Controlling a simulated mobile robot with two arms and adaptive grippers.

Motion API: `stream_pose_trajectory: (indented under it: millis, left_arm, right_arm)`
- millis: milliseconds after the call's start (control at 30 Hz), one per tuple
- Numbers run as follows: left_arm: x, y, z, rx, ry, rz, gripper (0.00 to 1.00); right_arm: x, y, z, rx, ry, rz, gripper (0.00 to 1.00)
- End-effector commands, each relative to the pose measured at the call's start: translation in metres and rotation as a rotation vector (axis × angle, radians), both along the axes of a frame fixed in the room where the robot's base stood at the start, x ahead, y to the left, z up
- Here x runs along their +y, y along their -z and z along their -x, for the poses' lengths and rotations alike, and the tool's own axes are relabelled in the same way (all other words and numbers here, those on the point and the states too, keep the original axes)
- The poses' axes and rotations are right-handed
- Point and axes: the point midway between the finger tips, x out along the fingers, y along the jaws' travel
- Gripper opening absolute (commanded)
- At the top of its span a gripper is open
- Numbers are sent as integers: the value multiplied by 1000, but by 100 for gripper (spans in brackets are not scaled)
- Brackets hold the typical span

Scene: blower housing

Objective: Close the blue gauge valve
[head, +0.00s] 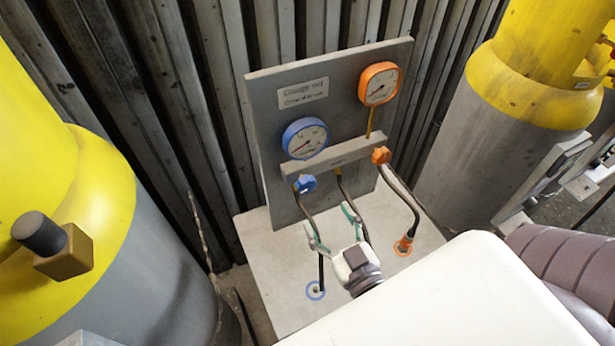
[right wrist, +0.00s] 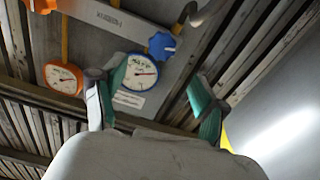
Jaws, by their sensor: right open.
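The blue valve knob (head: 305,183) sits at the left end of the grey manifold bar (head: 335,156), below the blue-rimmed gauge (head: 305,139). In the right wrist view the blue knob (right wrist: 162,45) shows a pale pointer mark, with the blue gauge (right wrist: 137,76) beside it. My right gripper (head: 328,217) is open and empty, in front of the panel and below the knob in the head view. In the right wrist view its green-padded fingers (right wrist: 157,82) stand wide apart, and the knob appears beyond the gap between them. I see no contact. My left gripper is not in view.
An orange gauge (head: 380,84) and orange knob (head: 381,155) are on the same panel (head: 330,93). Dark hoses run down to the pale base (head: 275,270). Large yellow-and-grey cylinders stand left (head: 150,270) and right (head: 480,140). A ribbed wall is behind.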

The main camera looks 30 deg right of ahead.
Motion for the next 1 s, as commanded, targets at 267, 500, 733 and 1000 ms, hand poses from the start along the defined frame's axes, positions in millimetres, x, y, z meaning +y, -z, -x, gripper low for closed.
stream_pose_trajectory:
  millis: [267,500,733,1000]
  left_arm:
    - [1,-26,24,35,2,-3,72]
    - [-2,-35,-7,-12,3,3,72]
    - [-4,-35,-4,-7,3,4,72]
    - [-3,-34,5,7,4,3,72]
  right_arm:
    - [-4,-5,-60,-3,1,0,72]
    - [-5,-2,-88,-1,-1,0,72]
    - [-5,-1,-93,0,-1,0,72]
    - [-5,-1,-93,-1,-1,0,51]
